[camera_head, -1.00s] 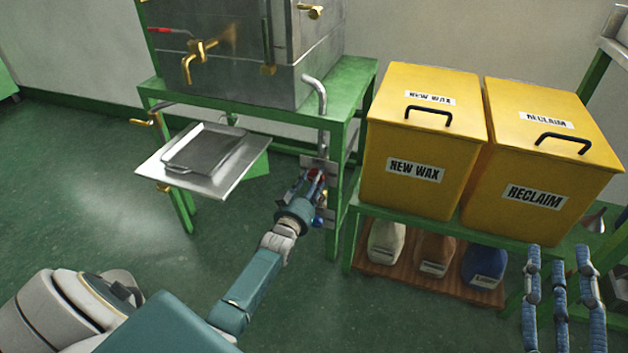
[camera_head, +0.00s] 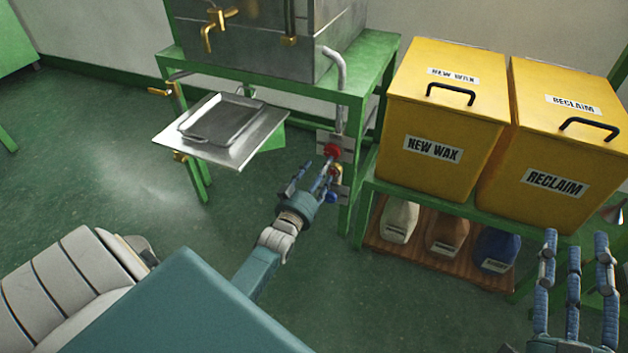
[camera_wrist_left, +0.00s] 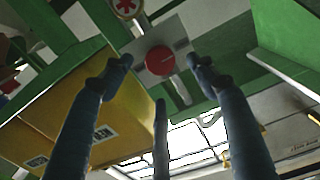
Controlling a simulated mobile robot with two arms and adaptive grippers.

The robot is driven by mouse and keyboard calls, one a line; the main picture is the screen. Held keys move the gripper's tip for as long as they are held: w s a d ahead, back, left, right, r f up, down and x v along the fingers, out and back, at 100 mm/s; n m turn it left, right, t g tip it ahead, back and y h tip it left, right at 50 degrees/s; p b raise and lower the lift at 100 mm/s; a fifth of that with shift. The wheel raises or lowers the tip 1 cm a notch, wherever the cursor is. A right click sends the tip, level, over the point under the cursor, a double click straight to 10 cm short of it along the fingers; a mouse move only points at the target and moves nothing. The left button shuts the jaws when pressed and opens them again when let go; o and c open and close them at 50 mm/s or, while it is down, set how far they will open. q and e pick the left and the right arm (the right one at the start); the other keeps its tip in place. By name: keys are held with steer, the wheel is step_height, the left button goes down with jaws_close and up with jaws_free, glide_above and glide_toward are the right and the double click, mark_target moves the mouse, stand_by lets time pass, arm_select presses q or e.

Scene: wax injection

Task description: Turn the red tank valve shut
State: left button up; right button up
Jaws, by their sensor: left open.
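The red tank valve (camera_head: 332,150) is a small round red knob on a grey plate on the green stand's front right leg, below the bent pipe. It also shows in the left wrist view (camera_wrist_left: 160,61), with a fingertip on either side of it in the picture. My left gripper (camera_head: 318,172) is open just in front of and below the valve, its fingers pointing up toward it. I cannot tell whether any finger touches the knob. My right gripper (camera_head: 577,262) is at the lower right with its fingers spread and pointing up, holding nothing.
A metal tank (camera_head: 262,45) stands on the green stand (camera_head: 375,55), with a tray (camera_head: 222,119) on a plate at its left. The floor at left is clear.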

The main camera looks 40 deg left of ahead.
arm_select(q)
steer(key=shift+v, duration=2.4)
steer(key=shift+a, duration=0.1)
